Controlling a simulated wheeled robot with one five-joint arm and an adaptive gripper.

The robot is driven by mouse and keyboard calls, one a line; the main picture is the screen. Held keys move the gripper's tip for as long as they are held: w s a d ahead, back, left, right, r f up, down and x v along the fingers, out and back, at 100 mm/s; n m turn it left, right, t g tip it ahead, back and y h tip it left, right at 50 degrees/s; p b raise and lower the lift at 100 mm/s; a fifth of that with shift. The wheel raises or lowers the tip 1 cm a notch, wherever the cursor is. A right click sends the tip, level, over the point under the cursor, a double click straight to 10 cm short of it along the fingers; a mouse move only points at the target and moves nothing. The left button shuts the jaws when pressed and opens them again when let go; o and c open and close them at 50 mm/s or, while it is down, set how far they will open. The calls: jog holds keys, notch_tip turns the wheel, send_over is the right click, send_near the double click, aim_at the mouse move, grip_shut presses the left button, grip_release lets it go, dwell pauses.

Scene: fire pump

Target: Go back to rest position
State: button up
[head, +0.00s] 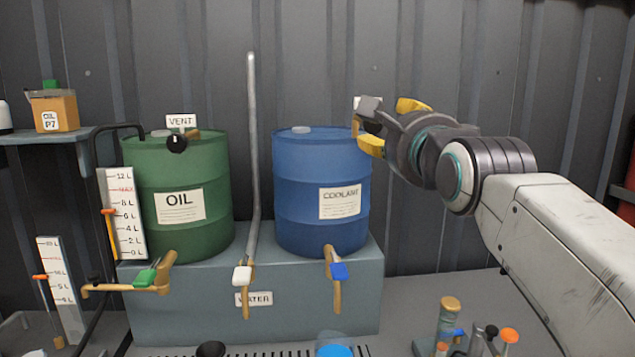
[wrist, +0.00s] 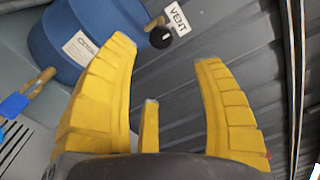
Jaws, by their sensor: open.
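My gripper (head: 378,124) is raised at the upper right of the blue coolant barrel (head: 310,190), in front of its rim in the head view. In the wrist view my gripper (wrist: 166,52) has its yellow fingers spread wide with nothing between them. Beyond the fingers are the blue barrel (wrist: 82,35), a black vent knob (wrist: 160,38) and a white VENT label (wrist: 178,17). In the head view my gripper hides the coolant vent knob. I cannot tell how far the fingers are from the knob.
A green oil barrel (head: 178,205) stands left on the grey plinth (head: 190,315). Taps with green, white and blue handles stick out in front. A vertical pipe (head: 253,150) rises between the barrels. Small bottles (head: 450,318) stand at lower right. A corrugated wall (head: 440,50) is behind.

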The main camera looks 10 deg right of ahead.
jog(key=s+f+n+g, duration=0.2)
jog(key=f+n+g, duration=0.2)
jog(key=f+n, duration=0.55)
jog(key=s+f+n+g, duration=0.2)
jog(key=f+n+g, duration=0.35)
jog(key=f, duration=0.75)
jog(key=s+f+n+g+p, duration=0.1)
jog(key=s+f+n+g, duration=0.1)
jog(key=s+f, duration=0.6)
jog(key=s+f+n+g+p, duration=0.1)
jog(key=s+f+n+g, duration=0.2)
jog(key=s+f, duration=0.5)
jog(key=shift+s+n+p, duration=0.4)
jog(key=shift+s+n, duration=0.4)
jog(key=shift+s, duration=2.65)
